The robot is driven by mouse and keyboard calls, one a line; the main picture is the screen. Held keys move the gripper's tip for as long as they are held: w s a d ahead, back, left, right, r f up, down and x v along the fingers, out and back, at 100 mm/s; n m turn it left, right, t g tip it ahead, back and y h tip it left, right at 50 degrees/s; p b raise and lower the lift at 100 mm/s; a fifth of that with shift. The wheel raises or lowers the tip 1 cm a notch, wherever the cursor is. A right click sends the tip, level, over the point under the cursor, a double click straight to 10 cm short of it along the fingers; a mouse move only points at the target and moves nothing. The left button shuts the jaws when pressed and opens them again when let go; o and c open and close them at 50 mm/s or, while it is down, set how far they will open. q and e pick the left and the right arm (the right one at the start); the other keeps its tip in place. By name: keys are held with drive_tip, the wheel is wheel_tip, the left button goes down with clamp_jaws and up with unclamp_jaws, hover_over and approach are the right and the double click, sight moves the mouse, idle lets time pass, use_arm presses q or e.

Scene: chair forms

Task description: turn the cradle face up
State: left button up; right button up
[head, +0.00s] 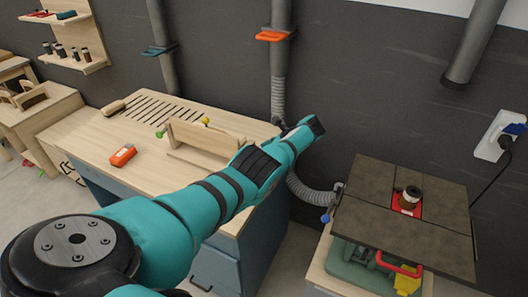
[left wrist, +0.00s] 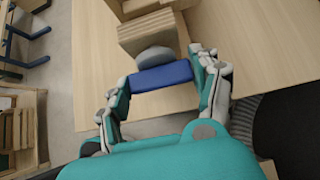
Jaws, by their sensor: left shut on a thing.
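My left gripper (left wrist: 163,76) shows in the left wrist view, its two teal and grey fingers closed on either side of a blue block (left wrist: 160,78). A grey rounded part (left wrist: 155,56) and a layered pale wooden piece (left wrist: 148,32) sit just beyond the blue block. I cannot tell whether they are joined to it, or which part is the cradle's face. In the head view my left arm reaches over the workbench (head: 85,150), and its gripper is hidden. A pale wooden form (head: 205,137) stands on the bench behind the arm. My right gripper is not in view.
An orange tool (head: 123,155) and a brush (head: 115,107) lie on the bench, near slots in its top. A dark-topped machine (head: 380,215) stands to the right, with a grey hose (head: 312,193) between. A side table (head: 50,108) bears curved wooden pieces. The bench's left front is clear.

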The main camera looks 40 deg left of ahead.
use_arm(q)
drive_tip(key=shift+f, duration=0.1)
drive_tip(key=o, duration=1.7)
drive_tip(key=shift+d, duration=0.1)
drive_tip(key=v, duration=1.2)
